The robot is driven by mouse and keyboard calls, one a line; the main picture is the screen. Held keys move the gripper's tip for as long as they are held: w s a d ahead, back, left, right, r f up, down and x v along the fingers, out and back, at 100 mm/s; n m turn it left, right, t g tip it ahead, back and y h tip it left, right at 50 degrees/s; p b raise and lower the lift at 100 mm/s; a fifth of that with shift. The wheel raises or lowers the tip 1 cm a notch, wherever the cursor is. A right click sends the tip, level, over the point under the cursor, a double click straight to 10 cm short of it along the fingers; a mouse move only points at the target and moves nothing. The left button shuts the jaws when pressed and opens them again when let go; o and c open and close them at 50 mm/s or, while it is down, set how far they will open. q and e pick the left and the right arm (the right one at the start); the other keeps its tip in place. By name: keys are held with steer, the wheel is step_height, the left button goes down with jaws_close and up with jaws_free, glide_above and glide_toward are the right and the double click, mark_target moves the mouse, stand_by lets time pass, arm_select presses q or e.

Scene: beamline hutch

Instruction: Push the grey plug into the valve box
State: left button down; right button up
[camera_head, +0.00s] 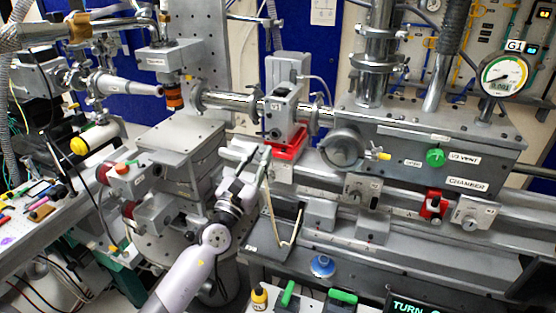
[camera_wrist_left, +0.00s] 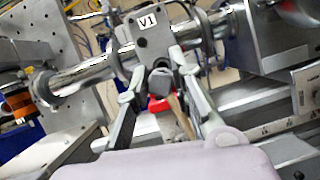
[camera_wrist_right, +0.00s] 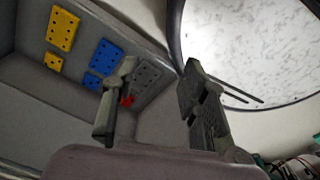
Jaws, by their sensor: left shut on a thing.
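The valve box (camera_head: 287,105) is a grey block on the beam pipe, above a red base (camera_head: 287,143). In the left wrist view its upper part carries a V1 label (camera_wrist_left: 147,20). My left gripper (camera_head: 256,160) is in front of and below the box. In the left wrist view my left gripper (camera_wrist_left: 160,97) is shut on the grey plug (camera_wrist_left: 160,82), with a tan cord (camera_wrist_left: 182,116) trailing from it. The plug overlaps the box's lower front in that view; I cannot tell whether they touch. My right gripper (camera_wrist_right: 157,100) is open and empty, outside the head view.
Red clamp (camera_head: 433,205) and rail carriages sit lower right. The right wrist view shows a grey bin wall with yellow plates (camera_wrist_right: 62,28) and blue plates (camera_wrist_right: 105,57).

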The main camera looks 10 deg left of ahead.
arm_select(q)
steer(key=shift+a+r, duration=0.1)
steer(key=shift+a, duration=0.05)
steer(key=shift+f+b+x, duration=0.2)
steer(key=shift+b+x, duration=0.7)
steer(key=shift+x, duration=0.1)
steer(key=shift+w+d+b, duration=0.2)
steer(key=shift+w+b, duration=0.3)
steer(key=shift+w, duration=0.45)
steer(key=shift+w+d+b, duration=0.2)
steer(key=shift+w+b, duration=0.25)
steer(key=shift+w, duration=0.55)
arm_select(e)
steer(key=shift+s+a+f, duration=0.15)
steer(key=shift+s+f, duration=0.5)
steer(key=shift+f, duration=0.3)
steer(key=shift+s+a+f, duration=0.1)
steer(key=shift+s+f, duration=0.55)
steer(key=shift+f, duration=0.25)
steer(key=shift+f, duration=0.2)
arm_select(q)
steer(key=shift+b, duration=0.5)
arm_select(e)
steer(key=shift+w+f, duration=0.1)
steer(key=shift+f, duration=0.15)
arm_select(q)
steer(key=shift+r, duration=0.1)
arm_select(e)
steer(key=shift+w+a, duration=0.1)
steer(key=shift+a, duration=0.1)
